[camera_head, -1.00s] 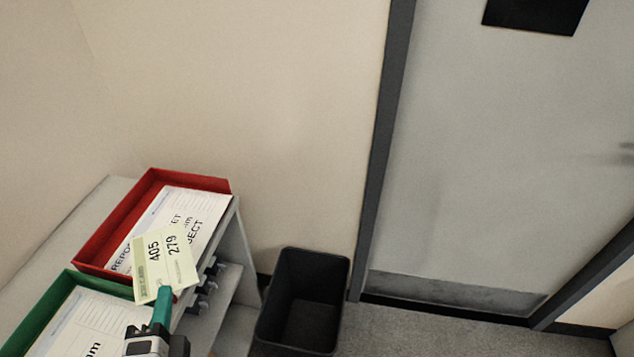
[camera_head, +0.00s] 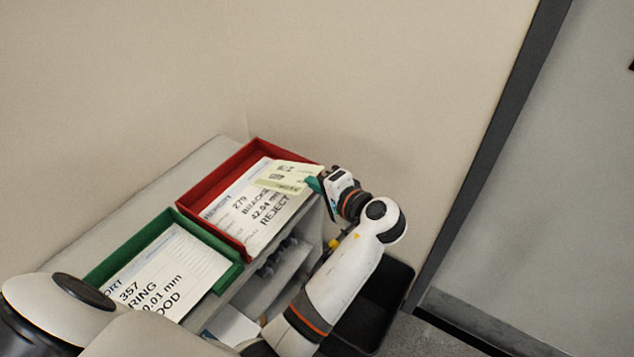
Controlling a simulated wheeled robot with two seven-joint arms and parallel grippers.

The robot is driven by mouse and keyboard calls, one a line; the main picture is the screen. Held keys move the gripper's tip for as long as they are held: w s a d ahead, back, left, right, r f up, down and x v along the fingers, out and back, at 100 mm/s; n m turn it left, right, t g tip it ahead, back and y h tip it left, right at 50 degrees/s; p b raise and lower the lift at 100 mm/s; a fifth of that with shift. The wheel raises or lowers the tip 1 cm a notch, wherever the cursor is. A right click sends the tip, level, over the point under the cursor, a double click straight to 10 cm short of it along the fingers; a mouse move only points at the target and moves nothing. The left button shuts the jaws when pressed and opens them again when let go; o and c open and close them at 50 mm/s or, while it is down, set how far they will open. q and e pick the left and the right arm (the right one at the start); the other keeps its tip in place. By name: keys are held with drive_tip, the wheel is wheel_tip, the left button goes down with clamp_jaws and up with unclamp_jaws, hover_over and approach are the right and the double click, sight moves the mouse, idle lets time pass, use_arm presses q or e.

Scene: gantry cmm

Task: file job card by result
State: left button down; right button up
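The pale green job card (camera_head: 284,184) is held by one edge in my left gripper (camera_head: 316,184), whose teal fingers are shut on it. The card is over the far right part of the red tray (camera_head: 219,231); I cannot tell whether it touches the papers. The red tray holds a sheet (camera_head: 252,210) with the words 279 and REJECT readable. The green tray (camera_head: 217,283) in front of it holds a sheet (camera_head: 168,278) with 357, RING and what reads as GOOD. My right gripper is not in view.
Both trays stand on a grey cabinet top (camera_head: 197,167) with open shelves below. A black bin (camera_head: 383,312) stands on the floor to the right, partly behind my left arm. The beige wall rises close behind, and a grey door is at the right.

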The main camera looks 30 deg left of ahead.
use_arm(q)
drive_tip(key=shift+w+a+f+b, duration=0.2)
drive_tip(key=shift+a+f+b, duration=1.85)
drive_tip(key=shift+a+f, duration=0.5)
drive_tip(key=shift+w+a+f+b, duration=0.15)
drive_tip(key=shift+a+f+b, duration=2)
drive_tip(key=shift+f, duration=0.65)
drive_tip(key=shift+a, duration=0.15)
drive_tip(key=c, duration=1.7)
unclamp_jaws()
drive_tip(key=o, duration=0.6)
drive_tip(key=shift+c, duration=0.2)
